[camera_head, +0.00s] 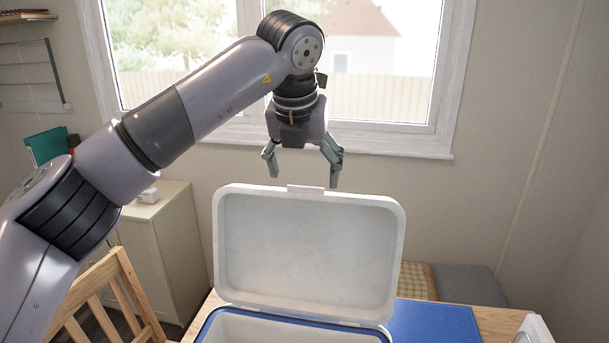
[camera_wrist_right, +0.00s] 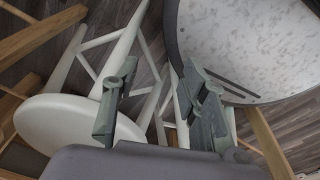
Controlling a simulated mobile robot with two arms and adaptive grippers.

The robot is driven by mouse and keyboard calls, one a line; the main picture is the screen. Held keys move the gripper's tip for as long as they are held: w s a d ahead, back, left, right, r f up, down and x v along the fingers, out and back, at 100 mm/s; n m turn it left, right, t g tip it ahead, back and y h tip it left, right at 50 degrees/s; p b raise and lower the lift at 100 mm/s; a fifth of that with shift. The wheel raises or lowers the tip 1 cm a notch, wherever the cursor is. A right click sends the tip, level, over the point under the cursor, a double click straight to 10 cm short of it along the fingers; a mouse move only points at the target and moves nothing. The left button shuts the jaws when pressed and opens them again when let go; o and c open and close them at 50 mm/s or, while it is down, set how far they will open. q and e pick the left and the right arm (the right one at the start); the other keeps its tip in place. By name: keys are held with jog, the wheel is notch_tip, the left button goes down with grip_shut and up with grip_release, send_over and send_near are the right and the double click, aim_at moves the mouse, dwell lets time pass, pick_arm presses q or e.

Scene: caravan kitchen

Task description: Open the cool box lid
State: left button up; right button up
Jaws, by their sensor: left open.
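The cool box (camera_head: 265,328) is blue with a white inside and stands on a wooden table at the bottom of the head view. Its white lid (camera_head: 308,250) stands upright, raised on its far side, with its inner face towards me. My left gripper (camera_head: 302,180) is open and empty just above the lid's top edge, by the small tab there. I cannot tell whether a fingertip touches the lid. My right gripper (camera_wrist_right: 160,105) shows in the right wrist view with its fingers apart and nothing between them, away from the cool box.
A blue flat board (camera_head: 432,322) lies on the table right of the box. A wooden chair (camera_head: 108,295) and a cabinet (camera_head: 160,235) stand at the left. A window (camera_head: 385,75) is behind. The right wrist view shows a white stool (camera_wrist_right: 75,122) and a round grey-rimmed surface (camera_wrist_right: 255,45).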

aim_at(305, 193)
pick_arm(q)
jog(key=x, duration=0.2)
jog(key=shift+w+d+f, duration=0.1)
jog(key=shift+w+f, duration=0.05)
jog(key=shift+f, duration=0.4)
pick_arm(e)
jog(key=s, duration=0.3)
jog(key=shift+d+r, duration=0.1)
jog(key=shift+r, duration=0.2)
